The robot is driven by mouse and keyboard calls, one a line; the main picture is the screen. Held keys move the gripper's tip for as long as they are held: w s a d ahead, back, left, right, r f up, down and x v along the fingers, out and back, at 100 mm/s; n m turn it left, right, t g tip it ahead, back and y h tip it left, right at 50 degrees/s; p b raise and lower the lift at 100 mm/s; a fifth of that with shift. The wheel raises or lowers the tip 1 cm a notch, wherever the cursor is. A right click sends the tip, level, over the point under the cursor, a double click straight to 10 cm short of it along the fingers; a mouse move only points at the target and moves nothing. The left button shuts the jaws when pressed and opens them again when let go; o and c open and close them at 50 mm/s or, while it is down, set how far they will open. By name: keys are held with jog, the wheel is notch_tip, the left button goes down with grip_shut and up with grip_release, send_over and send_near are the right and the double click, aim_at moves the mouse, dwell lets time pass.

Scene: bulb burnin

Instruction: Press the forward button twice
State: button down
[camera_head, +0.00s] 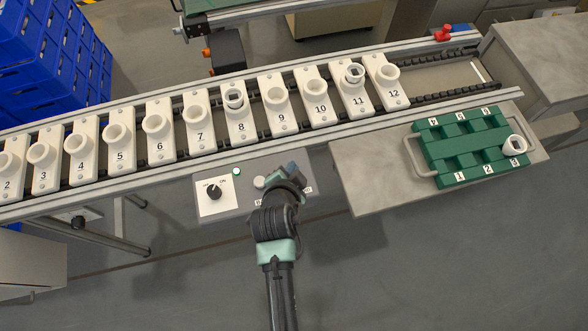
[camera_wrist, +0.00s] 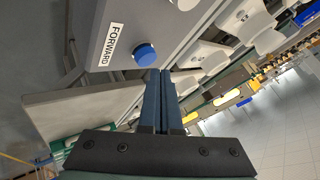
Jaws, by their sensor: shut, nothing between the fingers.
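The blue forward button (camera_wrist: 145,54) shows in the wrist view on a grey panel (camera_wrist: 125,18), beside a white FORWARD label (camera_wrist: 112,45). My gripper (camera_wrist: 160,74) is shut and empty, its fingertips close to the button's lower right edge in that view. I cannot tell whether they touch it. In the head view my gripper (camera_head: 293,168) is over the right part of the control panel (camera_head: 240,205) and hides the forward button there.
The panel also carries a black knob (camera_head: 213,191), a green lamp (camera_head: 236,171) and a pale round button (camera_head: 259,182). Behind it runs a conveyor (camera_head: 400,113) with numbered white holders (camera_head: 158,137). A green rack (camera_head: 440,150) stands on a side table (camera_head: 360,178) at right.

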jog(key=shift+f, duration=0.1)
jog(key=shift+f+b, duration=0.3)
jog(key=shift+f, duration=0.05)
jog(key=shift+f+b, duration=0.4)
jog(key=shift+f, duration=0.15)
dwell(0.6)
jog(key=shift+r, duration=0.15)
jog(key=shift+r+p, duration=0.8)
jog(key=shift+p, duration=0.05)
notch_tip(320, 180, up, 5)
jog(key=p, duration=0.4)
jog(key=shift+r+p, duration=0.1)
jog(key=shift+p, duration=0.25)
dwell(0.5)
